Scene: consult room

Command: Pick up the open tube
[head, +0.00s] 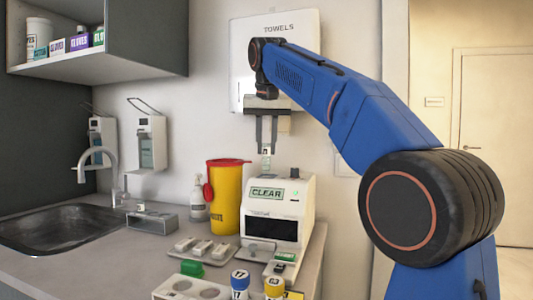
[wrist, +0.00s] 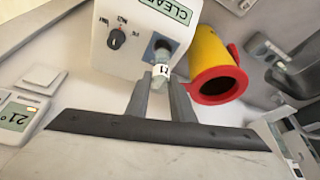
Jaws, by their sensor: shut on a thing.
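My gripper (head: 266,145) is shut on a small clear tube (head: 266,161) and holds it upright above the white machine (head: 293,205), whose display reads CLEAR. In the wrist view my gripper's fingers (wrist: 162,88) are on either side of the tube (wrist: 161,73), which bears a white label with dark marks. No coloured cap shows on the tube. In the wrist view the tube overlaps the dark round opening on the machine (wrist: 115,42), so I cannot tell the gap between them from this view.
A yellow bin (head: 228,195) with a red rim stands left of the machine. In front are a tray (head: 183,247) with several pale items, a green block (head: 191,268), a blue-capped tube (head: 239,280) and a yellow-capped one (head: 273,287). A sink (head: 60,232) is at left.

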